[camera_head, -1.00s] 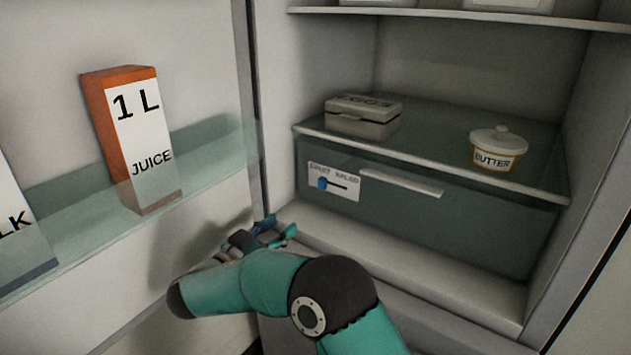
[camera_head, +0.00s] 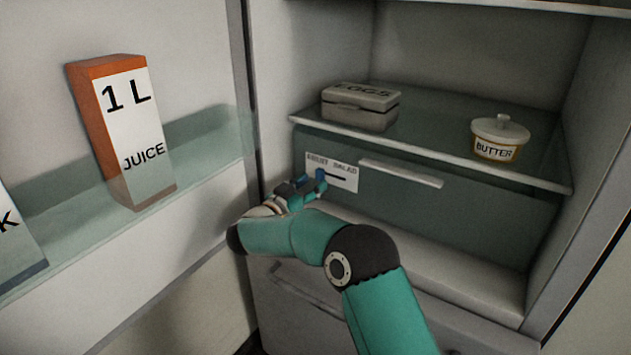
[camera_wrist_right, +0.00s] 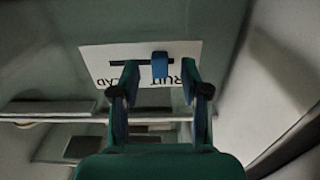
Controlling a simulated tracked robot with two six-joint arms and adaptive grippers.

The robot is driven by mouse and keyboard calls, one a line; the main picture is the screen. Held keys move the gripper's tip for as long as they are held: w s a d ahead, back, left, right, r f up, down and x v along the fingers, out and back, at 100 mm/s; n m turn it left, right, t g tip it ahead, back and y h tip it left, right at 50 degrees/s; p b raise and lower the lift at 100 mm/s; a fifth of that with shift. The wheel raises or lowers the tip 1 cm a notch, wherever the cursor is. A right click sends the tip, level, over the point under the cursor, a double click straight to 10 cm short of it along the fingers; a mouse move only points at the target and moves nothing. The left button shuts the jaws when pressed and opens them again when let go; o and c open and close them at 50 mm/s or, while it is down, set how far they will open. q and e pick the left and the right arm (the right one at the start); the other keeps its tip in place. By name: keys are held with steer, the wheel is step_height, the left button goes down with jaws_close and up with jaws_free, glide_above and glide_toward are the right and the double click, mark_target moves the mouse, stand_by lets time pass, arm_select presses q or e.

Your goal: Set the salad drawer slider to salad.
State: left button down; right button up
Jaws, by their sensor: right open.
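The salad drawer (camera_head: 440,215) is a greenish translucent drawer under a glass shelf. Its white label (camera_head: 345,172) reads FRUIT on the left and SALAD on the right, with a dark slot below. The blue slider knob (camera_head: 320,176) sits at the FRUIT end of the slot. My right gripper (camera_head: 308,184) is open in front of the label. In the right wrist view, where the label is upside down, the knob (camera_wrist_right: 160,66) appears between the two open fingertips (camera_wrist_right: 160,78); I cannot tell whether they touch it. My left gripper is not in view.
The drawer has a pale handle (camera_head: 400,173) right of the label. An eggs box (camera_head: 360,107) and a butter tub (camera_head: 498,140) stand on the glass shelf above. A juice carton (camera_head: 125,130) stands in the door shelf at left, near my arm.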

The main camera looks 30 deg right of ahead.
steer(key=shift+x, duration=1.25)
jaws_close()
